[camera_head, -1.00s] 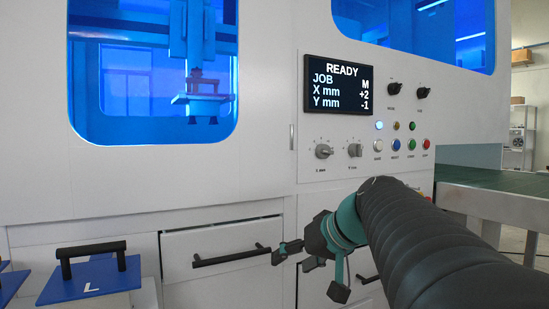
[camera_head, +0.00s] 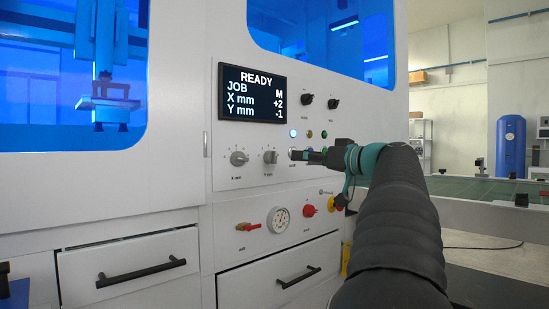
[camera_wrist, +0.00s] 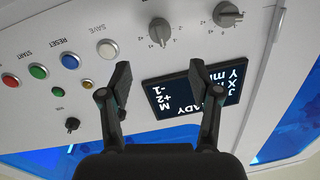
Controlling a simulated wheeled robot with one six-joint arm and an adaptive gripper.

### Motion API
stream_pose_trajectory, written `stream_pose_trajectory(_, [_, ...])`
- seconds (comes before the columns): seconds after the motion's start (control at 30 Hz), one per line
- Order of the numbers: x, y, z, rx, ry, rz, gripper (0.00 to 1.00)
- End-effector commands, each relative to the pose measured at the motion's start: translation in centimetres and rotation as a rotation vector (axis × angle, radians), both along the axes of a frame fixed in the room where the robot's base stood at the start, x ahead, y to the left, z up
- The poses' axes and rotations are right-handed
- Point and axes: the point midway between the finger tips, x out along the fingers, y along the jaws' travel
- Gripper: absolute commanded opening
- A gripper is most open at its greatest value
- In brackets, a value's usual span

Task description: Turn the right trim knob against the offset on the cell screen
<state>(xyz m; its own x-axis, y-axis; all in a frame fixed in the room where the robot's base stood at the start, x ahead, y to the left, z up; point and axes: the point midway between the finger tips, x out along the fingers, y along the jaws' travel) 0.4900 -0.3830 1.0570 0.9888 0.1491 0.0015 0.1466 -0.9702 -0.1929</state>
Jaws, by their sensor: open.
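The cell screen (camera_head: 252,92) reads READY, JOB M, X mm +2, Y mm -1. It shows upside down in the wrist view (camera_wrist: 185,90). The right trim knob (camera_head: 270,157), grey and labelled Y mm, sits below the screen; it also shows in the wrist view (camera_wrist: 160,31). The left trim knob (camera_head: 238,158), labelled X mm, is beside it and also in the wrist view (camera_wrist: 228,14). My gripper (camera_head: 299,155) is open and empty, just right of the right knob in the head view. In the wrist view, my gripper (camera_wrist: 168,80) has its fingers wide apart, not around either knob.
A row of push buttons, including a white one (camera_wrist: 106,48), lies beside the right knob. Two black knobs (camera_head: 306,99) sit right of the screen. Below are a gauge (camera_head: 278,219), a red valve (camera_head: 249,227) and drawers with black handles (camera_head: 141,272).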

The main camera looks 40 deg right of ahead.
Motion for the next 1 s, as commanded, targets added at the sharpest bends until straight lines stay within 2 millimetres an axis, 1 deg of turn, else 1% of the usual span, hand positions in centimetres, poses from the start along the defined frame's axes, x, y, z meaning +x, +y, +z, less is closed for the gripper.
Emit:
stream_pose_trajectory(0.03, [1.1, 0.2, 0.1, 0.001, 0.000, 0.004, 0.63])
stream_pose_trajectory(0.3, [6.1, 1.0, 0.1, 0.003, 0.002, 0.003, 0.63])
stream_pose_trajectory(0.5, [9.0, 1.4, 0.0, 0.003, 0.002, 0.001, 0.63])
stream_pose_trajectory(0.7, [10.3, 1.6, 0.0, 0.003, 0.002, -0.001, 0.63])
stream_pose_trajectory(1.0, [10.5, 1.6, -0.1, 0.003, 0.002, -0.001, 0.63])
